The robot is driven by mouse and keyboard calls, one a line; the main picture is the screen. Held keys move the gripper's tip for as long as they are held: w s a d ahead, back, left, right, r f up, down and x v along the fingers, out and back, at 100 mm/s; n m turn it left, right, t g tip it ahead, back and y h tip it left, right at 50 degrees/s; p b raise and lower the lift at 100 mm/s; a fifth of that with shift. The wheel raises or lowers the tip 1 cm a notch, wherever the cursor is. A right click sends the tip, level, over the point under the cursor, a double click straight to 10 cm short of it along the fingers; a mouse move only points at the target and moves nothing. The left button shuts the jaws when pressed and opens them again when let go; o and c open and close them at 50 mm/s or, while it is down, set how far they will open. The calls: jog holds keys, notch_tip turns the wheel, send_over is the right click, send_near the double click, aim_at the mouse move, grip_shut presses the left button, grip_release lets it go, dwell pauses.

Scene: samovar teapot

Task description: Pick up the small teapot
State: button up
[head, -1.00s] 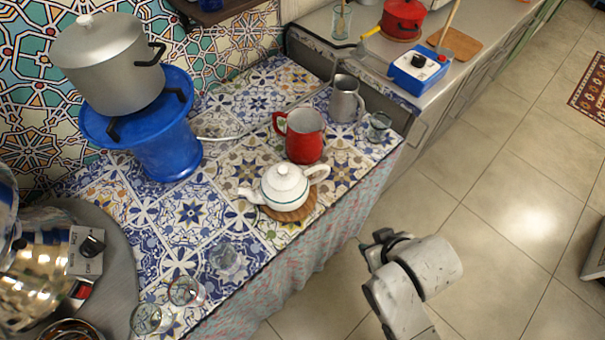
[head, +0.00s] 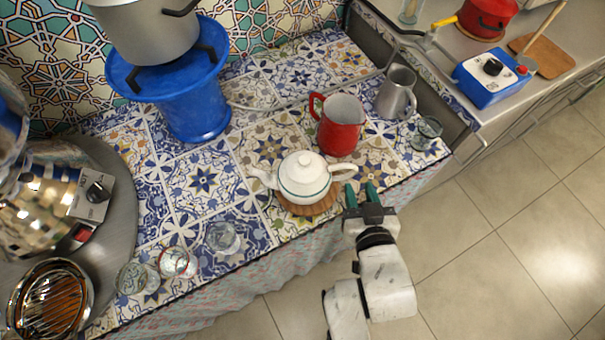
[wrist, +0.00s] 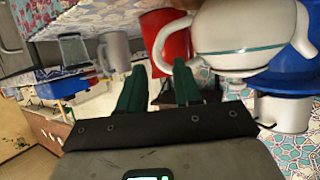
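The small teapot (head: 304,177) is white with a green line around it. It stands upright on a round wooden trivet (head: 309,205) near the front edge of the tiled counter, its spout to the left and its handle to the right. My gripper (head: 360,190) is just right of the handle, its green fingers apart with nothing between them. In the wrist view the teapot (wrist: 235,35) is at upper right, beyond the open fingers (wrist: 158,82). I cannot tell whether a finger touches the handle.
A red pitcher (head: 340,125) stands close behind the teapot. A grey metal pitcher (head: 397,92) and a glass (head: 427,133) are to the right. Several glasses, one of them here (head: 222,237), stand at the front left. A blue stand (head: 193,105) holds a large pot. The floor at right is clear.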

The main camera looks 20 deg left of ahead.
aim_at(354, 173)
jog(key=shift+x, duration=3.7)
grip_shut()
